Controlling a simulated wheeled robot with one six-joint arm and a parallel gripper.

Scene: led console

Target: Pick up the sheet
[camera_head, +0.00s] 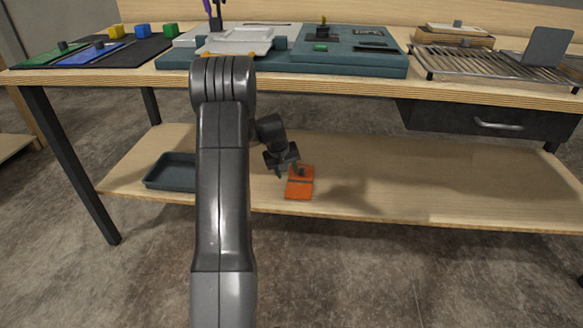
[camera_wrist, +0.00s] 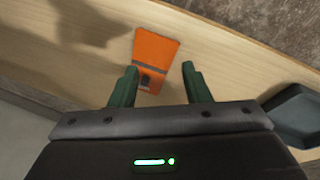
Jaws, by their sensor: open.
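The orange sheet (camera_head: 300,187) lies flat on the lower wooden shelf, near its front edge. It has a dark band across it and a small dark knob. The sheet also shows in the wrist view (camera_wrist: 157,50), ahead of and partly between my fingers. My gripper (camera_head: 287,173) reaches down over the shelf, just left of and above the sheet's knob. In the wrist view my gripper (camera_wrist: 158,72) has its two green fingers wide apart with nothing held. The knob sits between the fingers, closer to the left one. I cannot tell the exact height above it.
A dark teal tray (camera_head: 170,172) stands on the lower shelf (camera_head: 400,190) to the left; it also shows in the wrist view (camera_wrist: 298,112). The tabletop overhead holds panels, blocks and a metal rack (camera_head: 490,64). A drawer (camera_head: 490,121) hangs at right. The shelf's right part is clear.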

